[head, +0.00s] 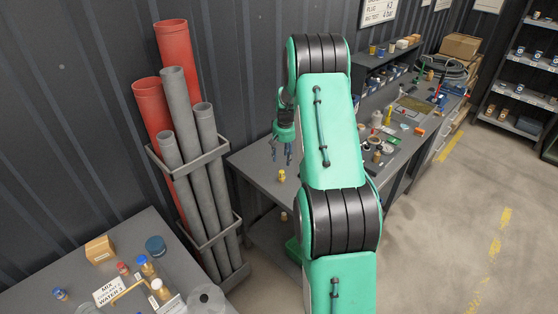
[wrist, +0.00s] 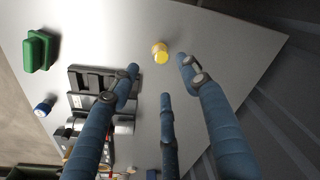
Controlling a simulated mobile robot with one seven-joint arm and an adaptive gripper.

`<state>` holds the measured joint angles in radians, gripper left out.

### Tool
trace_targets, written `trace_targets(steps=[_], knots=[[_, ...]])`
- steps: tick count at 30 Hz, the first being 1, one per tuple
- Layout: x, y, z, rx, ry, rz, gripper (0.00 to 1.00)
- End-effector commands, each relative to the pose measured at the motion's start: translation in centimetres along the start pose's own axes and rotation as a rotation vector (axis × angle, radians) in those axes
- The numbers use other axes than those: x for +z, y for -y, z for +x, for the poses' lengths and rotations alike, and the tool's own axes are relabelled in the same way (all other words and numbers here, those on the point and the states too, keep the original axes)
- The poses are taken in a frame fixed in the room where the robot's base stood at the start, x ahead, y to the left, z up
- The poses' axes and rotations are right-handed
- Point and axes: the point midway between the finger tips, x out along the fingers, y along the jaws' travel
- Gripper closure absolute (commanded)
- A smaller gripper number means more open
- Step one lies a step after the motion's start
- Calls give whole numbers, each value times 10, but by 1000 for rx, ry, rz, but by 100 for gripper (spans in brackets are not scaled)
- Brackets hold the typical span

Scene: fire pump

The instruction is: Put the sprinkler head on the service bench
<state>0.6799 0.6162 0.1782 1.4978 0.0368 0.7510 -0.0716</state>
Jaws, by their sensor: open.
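A small brass-yellow piece (head: 281,175), which looks like the sprinkler head, stands on the near left part of the grey service bench (head: 252,165). In the wrist view the yellow piece (wrist: 160,53) is on the bare bench top (wrist: 210,35), ahead of and between the fingertips. My gripper (head: 281,153) hangs over the bench above the piece. Its blue fingers (wrist: 159,72) are spread apart with nothing between them, and none visibly touches the piece. My arm hides part of the bench in the head view.
In the wrist view a black slotted holder (wrist: 90,80), a green block (wrist: 40,51) and a blue-capped part (wrist: 44,106) stand to the left. Grey and red pipes (head: 185,130) stand in a rack left of the bench. Several small parts crowd the bench's far end.

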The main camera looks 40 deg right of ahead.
Motion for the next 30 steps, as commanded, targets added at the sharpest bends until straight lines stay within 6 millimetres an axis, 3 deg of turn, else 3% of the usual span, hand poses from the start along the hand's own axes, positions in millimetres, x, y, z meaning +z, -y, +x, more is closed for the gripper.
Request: trace_targets(steps=[5,10,20,30], knots=[[2,7,-10,0,-6,-8,54],[9,29,-41,-2,-21,-32,54],[54,99,-140,-10,-72,-117,54],[127,164,-234,-25,-127,-212,54]])
